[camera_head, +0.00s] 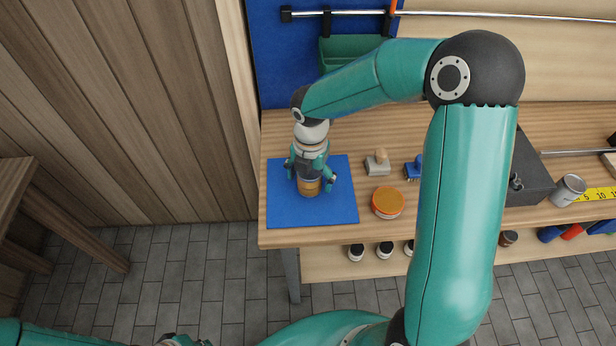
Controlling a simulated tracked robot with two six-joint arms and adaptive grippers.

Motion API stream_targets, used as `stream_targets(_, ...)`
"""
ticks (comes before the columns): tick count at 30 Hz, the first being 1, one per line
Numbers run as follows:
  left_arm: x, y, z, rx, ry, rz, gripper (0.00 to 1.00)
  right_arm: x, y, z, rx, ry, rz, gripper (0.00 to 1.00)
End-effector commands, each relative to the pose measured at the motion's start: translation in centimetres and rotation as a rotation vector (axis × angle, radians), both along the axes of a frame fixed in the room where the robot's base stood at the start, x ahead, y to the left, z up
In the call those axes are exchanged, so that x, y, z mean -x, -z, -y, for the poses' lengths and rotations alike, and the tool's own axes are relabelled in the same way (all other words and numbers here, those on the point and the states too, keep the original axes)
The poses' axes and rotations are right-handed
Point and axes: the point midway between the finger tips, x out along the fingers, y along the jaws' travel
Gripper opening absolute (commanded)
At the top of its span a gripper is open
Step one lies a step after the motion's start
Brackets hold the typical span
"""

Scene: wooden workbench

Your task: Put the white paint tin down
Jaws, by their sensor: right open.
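My right gripper (311,180) reaches down over the blue mat (340,206) at the left end of the workbench. It is open, with its fingers around a small tin (309,190). The tin appears to stand upright on the mat. Its side looks orange-brown with a pale band; the gripper hides its top, so I cannot confirm that it is the white paint tin. My left arm shows at the bottom left edge, with only a cut-off part of the left gripper (182,341) in view.
An orange-lidded tub (387,202) stands right of the mat. Behind it are a grey-based block with a handle (377,163) and a blue brush (413,169). A silver tin (569,190) stands far right, by a yellow ruler (598,194). Jars (385,250) stand on the lower shelf.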

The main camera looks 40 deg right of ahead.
Motion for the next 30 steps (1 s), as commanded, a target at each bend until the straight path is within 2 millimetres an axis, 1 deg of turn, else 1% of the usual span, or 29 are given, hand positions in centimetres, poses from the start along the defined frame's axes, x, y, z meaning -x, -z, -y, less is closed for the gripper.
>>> stream_targets(5,0.0,-0.1,0.0,0.0,0.0,0.0,0.0,0.0,-0.2,0.0,0.0,0.0,0.0,0.84)
stream_targets(8,0.0,-0.2,0.0,0.0,0.0,0.0,0.0,-0.1,-0.7,0.0,0.0,0.0,0.001,0.84)
stream_targets(10,0.0,-0.2,0.0,0.0,0.0,0.0,0.0,-0.1,-1.4,0.0,0.0,0.0,0.005,0.84)
stream_targets(14,0.0,-0.3,0.0,0.0,0.0,0.0,0.0,-0.1,-3.6,0.0,0.0,0.001,0.006,0.84)
stream_targets(21,0.0,-0.6,0.0,0.0,0.0,0.0,0.0,-0.1,-8.5,0.0,0.0,0.0,0.006,0.84)
stream_targets(24,0.0,-0.6,0.0,0.0,0.0,0.0,0.0,-0.1,-10.1,0.0,0.0,-0.001,0.005,0.84)
stream_targets(27,0.0,-0.7,0.0,0.0,0.0,0.0,0.0,-0.1,-11.3,0.0,-0.001,-0.001,0.003,0.84)
stream_targets(30,0.0,-0.7,0.0,0.0,0.0,0.0,0.0,-0.1,-12.0,0.0,0.0,-0.001,0.002,0.84)
